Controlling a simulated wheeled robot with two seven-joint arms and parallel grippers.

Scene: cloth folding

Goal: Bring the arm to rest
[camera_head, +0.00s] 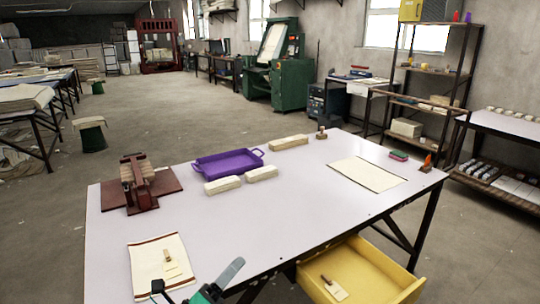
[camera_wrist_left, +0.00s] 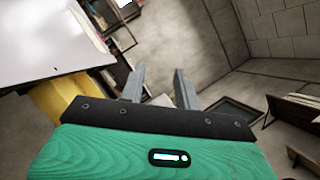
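My left gripper (camera_head: 229,273) shows at the bottom edge of the head view, a green body with a grey finger pointing up and right, by the table's front edge. In the left wrist view (camera_wrist_left: 158,82) its two grey fingers stand apart with nothing between them. The table (camera_head: 270,220) has a pale top. A cream cloth with brown edging (camera_head: 147,258) lies at its front left, with a small wooden tool (camera_head: 171,265) on it. Another cream cloth (camera_head: 366,175) lies flat at the right. My right gripper is not in view.
A yellow drawer (camera_head: 378,268) stands open under the table's front, with a small wooden item (camera_head: 335,290) inside. A purple tray (camera_head: 228,162), pale blocks (camera_head: 222,185) and a dark red press (camera_head: 137,185) stand on the table. The middle of the top is clear.

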